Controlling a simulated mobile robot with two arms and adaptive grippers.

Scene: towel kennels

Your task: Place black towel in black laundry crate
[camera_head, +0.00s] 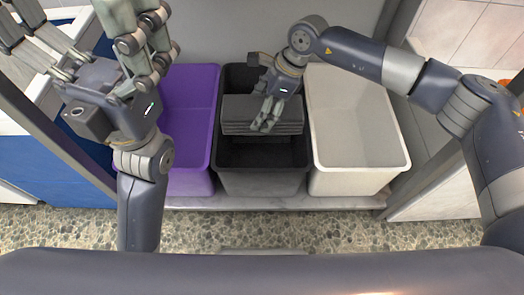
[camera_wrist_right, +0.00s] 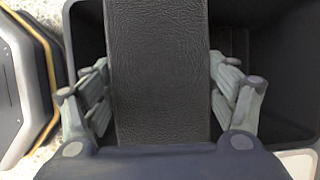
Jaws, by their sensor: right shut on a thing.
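A folded black towel (camera_head: 250,115) is at the black laundry crate (camera_head: 262,180), over or inside its opening in the head view. My right gripper (camera_head: 267,118) is shut on the towel from above. In the right wrist view the towel (camera_wrist_right: 158,75) fills the space between the fingers of my right gripper (camera_wrist_right: 158,95), with the crate's dark wall (camera_wrist_right: 290,75) around it. I cannot tell whether the towel touches the crate's bottom. My left gripper (camera_head: 105,45) is raised at the upper left, empty, its fingers spread.
A purple crate (camera_head: 187,182) stands left of the black crate, and a white crate (camera_head: 350,181) stands right of it. Both look empty. The crates share a grey shelf (camera_head: 280,202) between side panels. Pebbled floor (camera_head: 300,233) lies in front.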

